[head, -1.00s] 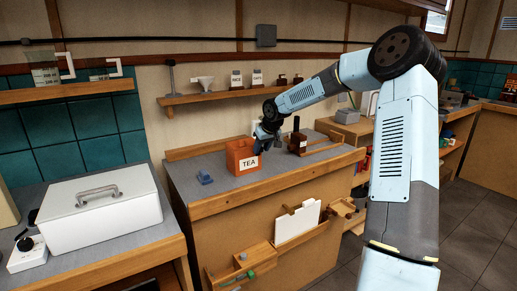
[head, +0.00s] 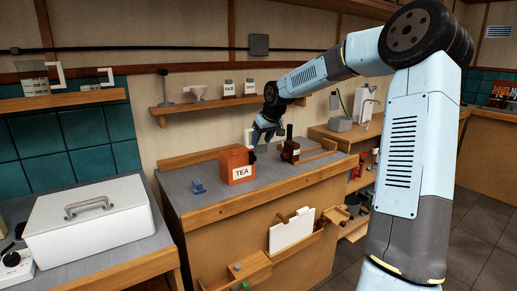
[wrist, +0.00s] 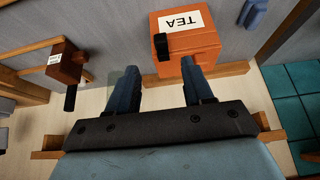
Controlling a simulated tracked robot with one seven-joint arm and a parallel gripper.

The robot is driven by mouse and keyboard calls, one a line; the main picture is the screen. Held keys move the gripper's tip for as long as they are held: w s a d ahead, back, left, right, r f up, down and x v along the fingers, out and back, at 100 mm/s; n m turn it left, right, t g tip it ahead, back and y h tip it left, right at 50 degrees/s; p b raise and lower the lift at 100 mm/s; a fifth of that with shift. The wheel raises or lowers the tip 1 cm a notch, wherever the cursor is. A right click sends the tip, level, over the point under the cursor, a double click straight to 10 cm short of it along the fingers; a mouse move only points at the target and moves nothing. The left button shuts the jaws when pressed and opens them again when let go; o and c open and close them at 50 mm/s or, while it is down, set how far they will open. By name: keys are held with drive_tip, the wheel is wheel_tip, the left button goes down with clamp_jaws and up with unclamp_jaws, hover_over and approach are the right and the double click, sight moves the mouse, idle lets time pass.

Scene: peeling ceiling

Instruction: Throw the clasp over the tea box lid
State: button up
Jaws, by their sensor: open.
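The orange tea box (head: 237,168) with a white TEA label stands on the grey counter in the head view. It appears upside down at the top of the wrist view (wrist: 200,45). A small black clasp (wrist: 162,44) sits at the box's edge beside the label; whether it lies over the lid is unclear. My gripper (head: 264,135) is open and empty, just above and right of the box in the head view. In the wrist view its fingers (wrist: 158,72) are spread below the clasp, the right one overlapping the box's edge.
A brown labelled container (head: 290,151) stands right of the box, near my gripper. A small blue object (head: 198,187) lies to the left on the counter (head: 215,199). A shelf (head: 180,106) with several items runs along the wall behind. Counter in front of the box is clear.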

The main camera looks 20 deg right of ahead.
drive_tip(key=shift+v, duration=1.8)
drive_tip(key=t, duration=0.2)
approach(255, 160)
drive_tip(key=w+d, duration=0.2)
drive_tip(key=s+f+t+y, duration=0.1)
drive_tip(key=f+t, duration=0.1)
drive_tip(key=s+f+t+y, duration=0.1)
drive_tip(key=s+f+t, duration=0.1)
drive_tip(key=f, duration=0.1)
drive_tip(key=s+d+f+t+y, duration=0.1)
drive_tip(key=f+t, duration=0.1)
drive_tip(key=shift+s+f+n, duration=0.3)
drive_tip(key=shift+s+f, duration=0.1)
drive_tip(key=s+t+y, duration=0.1)
drive_tip(key=s+t, duration=0.2)
drive_tip(key=s, duration=0.2)
drive_tip(key=shift+t, duration=0.3)
drive_tip(key=x, duration=1.3)
drive_tip(key=shift+w, duration=0.1)
clamp_jaws()
